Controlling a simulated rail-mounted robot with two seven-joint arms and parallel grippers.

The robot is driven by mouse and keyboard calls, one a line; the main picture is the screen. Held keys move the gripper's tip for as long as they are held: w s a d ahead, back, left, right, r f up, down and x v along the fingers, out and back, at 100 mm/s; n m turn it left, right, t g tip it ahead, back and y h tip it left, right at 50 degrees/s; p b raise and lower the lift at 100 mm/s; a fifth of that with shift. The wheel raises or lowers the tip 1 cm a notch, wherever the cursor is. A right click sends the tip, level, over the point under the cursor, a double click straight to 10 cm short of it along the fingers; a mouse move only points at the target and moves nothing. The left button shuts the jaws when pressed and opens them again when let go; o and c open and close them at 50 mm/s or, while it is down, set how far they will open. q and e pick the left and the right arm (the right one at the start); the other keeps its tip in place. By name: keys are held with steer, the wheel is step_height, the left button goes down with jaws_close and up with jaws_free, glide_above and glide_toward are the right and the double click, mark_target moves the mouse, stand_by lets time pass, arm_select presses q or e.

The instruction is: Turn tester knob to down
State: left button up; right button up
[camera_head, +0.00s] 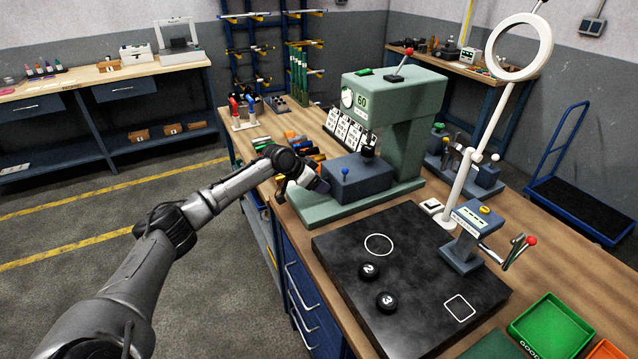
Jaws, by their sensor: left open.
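A green bench tester (408,100) with a dial and a "60" display stands on the wooden workbench. A lever with a red ball (409,51) tilts up from its top. A blue-grey block (360,178) sits on its base and carries a small blue knob (345,172). A smaller grey box (466,238) to the right has a yellow knob (485,209) on top. I cannot tell which of these is the tester knob. My left gripper (320,185) is open at the left side of the blue-grey block; its fingers are small and partly hard to see. My right gripper is out of view.
A black plate (405,240) with two round black pieces lies in front. A ring lamp (519,47) on a white arm rises at right. A red-tipped handle (530,241) juts beside the grey box. A green tray (550,329) is at front right.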

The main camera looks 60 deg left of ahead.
arm_select(q)
steer(key=shift+w+f, duration=0.3)
steer(key=shift+w, duration=0.05)
steer(key=c, duration=0.9)
